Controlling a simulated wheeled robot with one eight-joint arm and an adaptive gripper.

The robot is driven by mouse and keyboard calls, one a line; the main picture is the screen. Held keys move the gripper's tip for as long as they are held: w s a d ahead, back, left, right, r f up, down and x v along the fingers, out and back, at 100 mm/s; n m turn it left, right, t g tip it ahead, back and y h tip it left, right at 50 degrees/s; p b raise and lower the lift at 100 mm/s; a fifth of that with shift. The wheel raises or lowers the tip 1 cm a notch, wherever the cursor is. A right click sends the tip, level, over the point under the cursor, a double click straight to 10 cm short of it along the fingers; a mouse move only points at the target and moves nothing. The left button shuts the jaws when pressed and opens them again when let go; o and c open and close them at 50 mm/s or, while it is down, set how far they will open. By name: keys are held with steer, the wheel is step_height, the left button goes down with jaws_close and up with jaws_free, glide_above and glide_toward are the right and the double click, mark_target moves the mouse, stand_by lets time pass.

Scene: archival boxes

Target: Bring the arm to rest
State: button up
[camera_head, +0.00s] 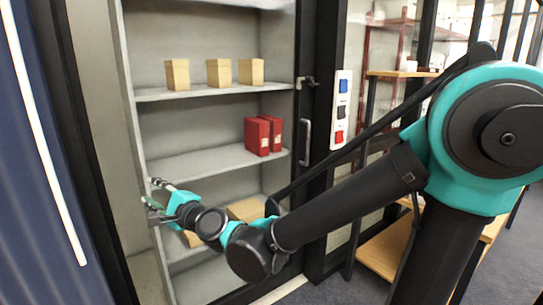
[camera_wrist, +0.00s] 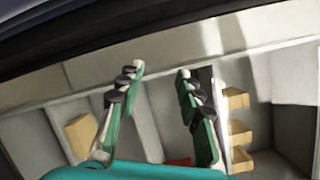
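My gripper (camera_head: 155,193) is at the left side of the open shelf unit, in front of the space below the middle shelf. In the wrist view my gripper (camera_wrist: 160,72) has its two green and black fingers spread apart, with nothing held between them. Behind them are pale shelf surfaces. My arm reaches in from the right of the head view, bent and extended toward the shelves.
The shelf unit (camera_head: 185,168) holds three tan boxes (camera_head: 219,72) on top and two red boxes (camera_head: 258,136) at the middle shelf's right. A tan box (camera_head: 246,209) lies lower, partly hidden by my arm. A door handle (camera_head: 305,142) stands to the right.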

steer(key=w+d+f+n+g+h, duration=0.1)
steer(key=w+d+f+n+h, duration=0.15)
steer(key=d+f, duration=0.5)
steer(key=w+d+f+n+h, duration=0.2)
steer(key=d+f+n+h, duration=0.15)
steer(key=d, duration=0.65)
steer(key=w+d+f+n+g+h, duration=0.1)
steer(key=w+d+f+n+h, duration=0.1)
steer(key=d+f+n, duration=0.5)
steer(key=s+d+f+g+h, duration=0.1)
steer(key=s+d+f+h, duration=0.1)
steer(key=d, duration=0.6)
steer(key=s+d+f+g+h, duration=0.2)
steer(key=s+d+f, duration=0.3)
steer(key=d, duration=0.4)
steer(key=s+d+f+g+h, duration=0.1)
steer(key=s+d+f+h, duration=0.2)
steer(key=d, duration=0.6)
steer(key=shift+s+f+m, duration=0.25)
steer(key=shift+s+m, duration=0.05)
steer(key=shift+s, duration=0.15)
